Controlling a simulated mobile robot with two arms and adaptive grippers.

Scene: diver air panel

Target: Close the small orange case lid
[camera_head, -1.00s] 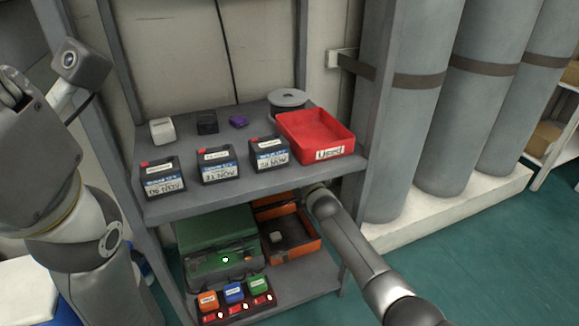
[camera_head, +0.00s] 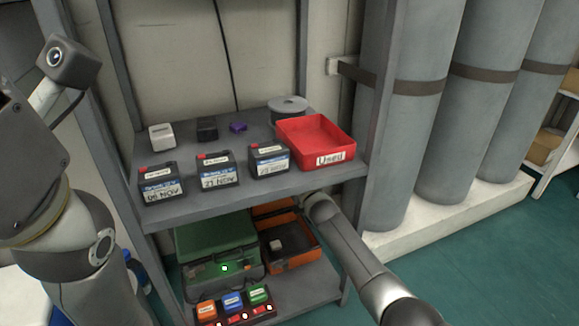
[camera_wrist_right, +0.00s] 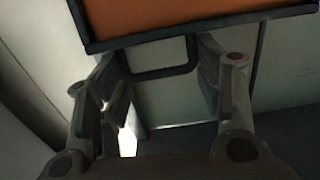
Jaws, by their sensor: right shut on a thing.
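The small orange case (camera_head: 292,258) stands open on the lower shelf, right of a green case. Its base holds a small pale block (camera_head: 274,244) on a dark insert. Its orange lid (camera_head: 272,208) stands raised at the back, partly hidden under the upper shelf. In the right wrist view the lid's orange panel (camera_wrist_right: 190,14) has a dark rim and a dark loop handle below it. My right gripper (camera_wrist_right: 167,98) has its fingers on either side of this loop and is shut on the lid. In the head view its fingers are hidden. My left fingers are out of frame.
The green case (camera_head: 217,245) sits close to the orange case's left. Orange, blue and green blocks stand in a tray (camera_head: 238,317) in front. The upper shelf (camera_head: 255,188) overhangs the lid and carries labelled batteries, a red bin (camera_head: 315,137) and a reel (camera_head: 289,106).

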